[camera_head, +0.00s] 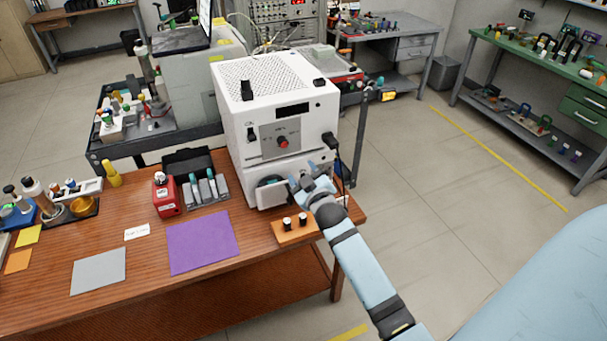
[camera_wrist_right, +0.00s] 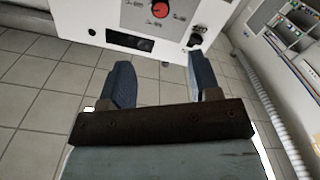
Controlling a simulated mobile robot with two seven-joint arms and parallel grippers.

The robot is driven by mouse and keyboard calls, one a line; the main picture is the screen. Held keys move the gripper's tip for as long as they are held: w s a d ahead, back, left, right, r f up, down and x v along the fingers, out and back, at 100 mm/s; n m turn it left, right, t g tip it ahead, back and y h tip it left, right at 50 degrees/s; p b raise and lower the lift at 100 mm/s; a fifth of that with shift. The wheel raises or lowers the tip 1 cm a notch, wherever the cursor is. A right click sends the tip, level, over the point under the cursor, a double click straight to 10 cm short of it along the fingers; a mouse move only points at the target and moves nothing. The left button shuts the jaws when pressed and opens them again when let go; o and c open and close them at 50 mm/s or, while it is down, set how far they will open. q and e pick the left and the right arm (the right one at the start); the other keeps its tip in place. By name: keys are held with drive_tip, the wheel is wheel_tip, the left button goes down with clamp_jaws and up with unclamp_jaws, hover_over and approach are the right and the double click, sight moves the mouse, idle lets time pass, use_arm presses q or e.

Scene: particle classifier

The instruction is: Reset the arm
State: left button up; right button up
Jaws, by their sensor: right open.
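My right arm reaches up from the bottom right in the head view. Its gripper (camera_head: 304,180) is at the lower front of the white classifier machine (camera_head: 285,112), near the round port and the white block there. In the right wrist view the two dark fingers (camera_wrist_right: 160,82) are spread apart with nothing between them. The machine's front (camera_wrist_right: 115,14) with a red knob (camera_wrist_right: 159,9) shows beyond them. Whether the fingers touch the machine cannot be told. My left gripper is not in view.
An orange block (camera_head: 290,234) with two dark-topped vials stands just below the gripper on the wooden table (camera_head: 130,270). A purple mat (camera_head: 203,243), a grey mat (camera_head: 98,271), a red box (camera_head: 166,196) and a vial rack (camera_head: 206,189) lie left. Open floor is to the right.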

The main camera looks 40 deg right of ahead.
drive_tip(key=shift+w+d+f, duration=0.1)
drive_tip(key=shift+w+f, duration=0.05)
idle(0.3)
drive_tip(key=s+a+f+g+y, duration=0.2)
drive_tip(key=s+a+f, duration=0.3)
drive_tip(key=s, duration=0.4)
drive_tip(key=s+a+f+g+y, duration=0.2)
drive_tip(key=s+a+f, duration=0.2)
drive_tip(key=s+a, duration=0.3)
drive_tip(key=s+a+f+g+y+p, duration=0.1)
drive_tip(key=s+a+f, duration=0.4)
drive_tip(key=s, duration=0.7)
drive_tip(key=shift+s+a+f+g+y, duration=0.15)
drive_tip(key=shift+a+f+g+y, duration=0.2)
drive_tip(key=shift+a+g+y, duration=0.4)
drive_tip(key=shift+d+y, duration=0.15)
drive_tip(key=shift+y, duration=0.1)
drive_tip(key=shift+c, duration=0.3)
idle(0.6)
